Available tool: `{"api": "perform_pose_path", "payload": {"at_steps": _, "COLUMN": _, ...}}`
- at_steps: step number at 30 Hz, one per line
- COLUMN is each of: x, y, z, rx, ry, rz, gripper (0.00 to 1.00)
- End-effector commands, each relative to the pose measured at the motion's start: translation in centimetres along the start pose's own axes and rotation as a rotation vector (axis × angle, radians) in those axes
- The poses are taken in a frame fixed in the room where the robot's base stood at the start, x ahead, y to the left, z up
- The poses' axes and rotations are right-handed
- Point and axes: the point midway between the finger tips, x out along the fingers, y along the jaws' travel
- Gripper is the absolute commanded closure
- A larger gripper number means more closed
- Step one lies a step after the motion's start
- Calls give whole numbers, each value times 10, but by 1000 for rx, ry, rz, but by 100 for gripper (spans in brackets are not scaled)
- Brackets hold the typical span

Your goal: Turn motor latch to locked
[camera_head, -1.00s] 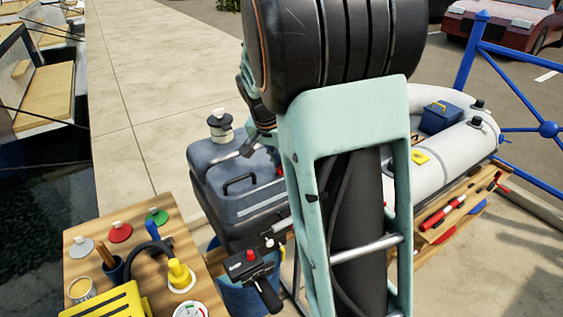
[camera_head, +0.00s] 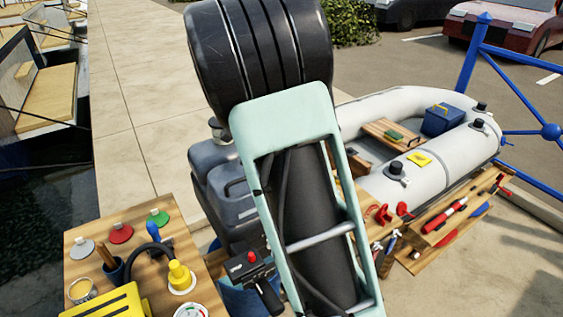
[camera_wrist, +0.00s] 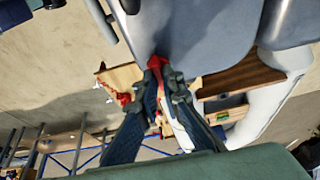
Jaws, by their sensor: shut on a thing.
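The grey-blue outboard motor (camera_head: 228,196) stands in the middle of the head view, partly hidden behind my arm. Its cowling (camera_wrist: 212,32) fills the upper part of the wrist view. A small red latch (camera_wrist: 156,63) sits at the cowling's lower edge in the wrist view. My gripper (camera_wrist: 163,84) is shut on the red latch, with the fingertips at either side of it. The latch and my gripper are hidden behind my arm in the head view. I cannot tell the latch's exact angle.
A wooden table (camera_head: 150,232) with coloured caps and a yellow box (camera_head: 108,304) stands at the left. The motor's tiller (camera_head: 250,266) juts forward. A white inflatable boat (camera_head: 425,160) and wooden shelf (camera_head: 408,262) with tools lie right. A blue railing (camera_head: 513,82) stands beyond.

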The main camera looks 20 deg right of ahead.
Motion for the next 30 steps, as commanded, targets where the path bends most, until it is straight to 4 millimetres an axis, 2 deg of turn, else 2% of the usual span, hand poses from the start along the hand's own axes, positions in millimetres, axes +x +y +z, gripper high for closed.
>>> {"api": "perform_pose_path", "payload": {"at_steps": 12, "x": 0, "y": 0, "z": 1, "rx": 9, "ry": -2, "rz": 2, "gripper": 100}}
{"api": "perform_pose_path", "payload": {"at_steps": 13, "x": 0, "y": 0, "z": 1, "rx": 9, "ry": -2, "rz": 2, "gripper": 92}}
{"api": "perform_pose_path", "payload": {"at_steps": 18, "x": 0, "y": 0, "z": 1, "rx": 8, "ry": -1, "rz": 2, "gripper": 75}}
{"api": "perform_pose_path", "payload": {"at_steps": 26, "x": -1, "y": 0, "z": 0, "rx": 7, "ry": -1, "rz": 2, "gripper": 75}}
{"api": "perform_pose_path", "payload": {"at_steps": 30, "x": -12, "y": -1, "z": 0, "rx": 7, "ry": -1, "rz": -1, "gripper": 75}}
